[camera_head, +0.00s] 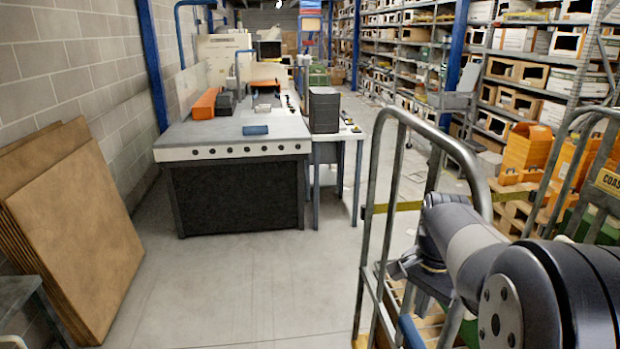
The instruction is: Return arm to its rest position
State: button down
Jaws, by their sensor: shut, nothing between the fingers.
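My arm comes in from the lower right, with its large dark joint closest to the camera and a grey link reaching forward from it. My gripper (401,268) shows small at the far end of the arm, just behind the rail of a metal cart (367,240). It is shut with nothing held. Its fingertips are small and partly hidden, and I cannot tell whether any part of the arm touches the cart.
A grey-topped workbench (200,137) stands ahead, with a dark box (323,110) beside it. Brown panels (75,235) lean on the left wall. Shelving (520,70) with boxes lines the right. Orange bins (527,148) are near a second cart. Floor (245,285) is clear in the middle.

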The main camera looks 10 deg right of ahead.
aim_at(415, 334)
notch_tip(415, 334, down, 6)
jog(key=b, duration=0.5)
jog(key=shift+f, duration=0.2)
notch_tip(415, 334, up, 2)
jog(key=shift+p, duration=0.55)
jog(key=shift+f, duration=0.2)
